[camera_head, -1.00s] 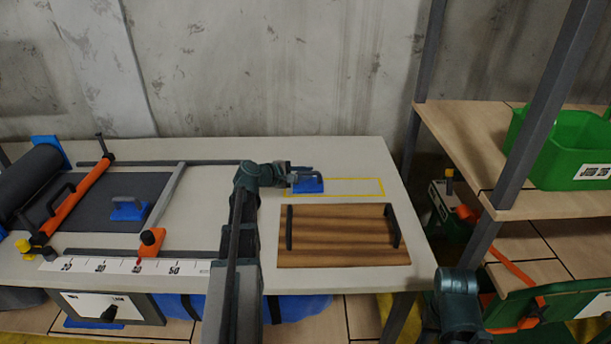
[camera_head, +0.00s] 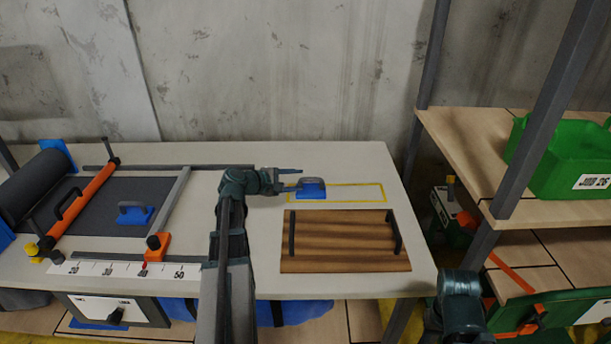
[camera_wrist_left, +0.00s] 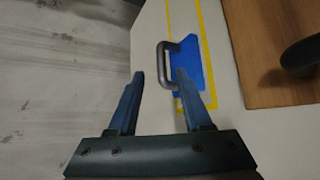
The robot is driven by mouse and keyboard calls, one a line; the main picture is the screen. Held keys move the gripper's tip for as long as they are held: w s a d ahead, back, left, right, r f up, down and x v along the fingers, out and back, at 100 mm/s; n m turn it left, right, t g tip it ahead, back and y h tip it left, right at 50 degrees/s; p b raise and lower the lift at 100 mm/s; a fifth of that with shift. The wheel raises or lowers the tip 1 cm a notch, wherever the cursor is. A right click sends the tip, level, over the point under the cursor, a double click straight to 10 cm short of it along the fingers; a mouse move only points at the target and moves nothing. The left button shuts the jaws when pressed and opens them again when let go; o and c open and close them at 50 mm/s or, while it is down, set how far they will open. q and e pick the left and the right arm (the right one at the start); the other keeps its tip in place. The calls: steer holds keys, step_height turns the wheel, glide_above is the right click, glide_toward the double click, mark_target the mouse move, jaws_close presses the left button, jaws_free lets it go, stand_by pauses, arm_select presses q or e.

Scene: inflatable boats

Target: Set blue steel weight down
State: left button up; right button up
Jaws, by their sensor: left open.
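A blue steel weight with a grey handle (camera_head: 311,188) sits on the table inside the left part of a yellow taped rectangle (camera_head: 360,185). My left gripper (camera_head: 290,178) is open beside it, on its left. The left wrist view shows the weight (camera_wrist_left: 190,65) just beyond the open fingers (camera_wrist_left: 160,90), with the right finger overlapping the weight's edge and handle end in the picture. Nothing is held between the fingers. A second blue weight (camera_head: 135,214) stands on the dark mat at left. My right gripper is not visible; only part of that arm shows at lower right.
A wooden board with two dark handles (camera_head: 345,242) lies just in front of the taped rectangle. An orange clamp bar (camera_head: 85,200) and a white ruler strip (camera_head: 120,270) are at left. A shelf with a green bin (camera_head: 575,160) stands at right.

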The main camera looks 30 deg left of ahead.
arm_select(q)
steer(key=p+v, duration=0.1)
steer(key=v, duration=0.5)
steer(key=shift+p, duration=0.4)
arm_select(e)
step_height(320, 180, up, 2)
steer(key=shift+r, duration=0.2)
arm_select(q)
steer(key=shift+s, duration=0.15)
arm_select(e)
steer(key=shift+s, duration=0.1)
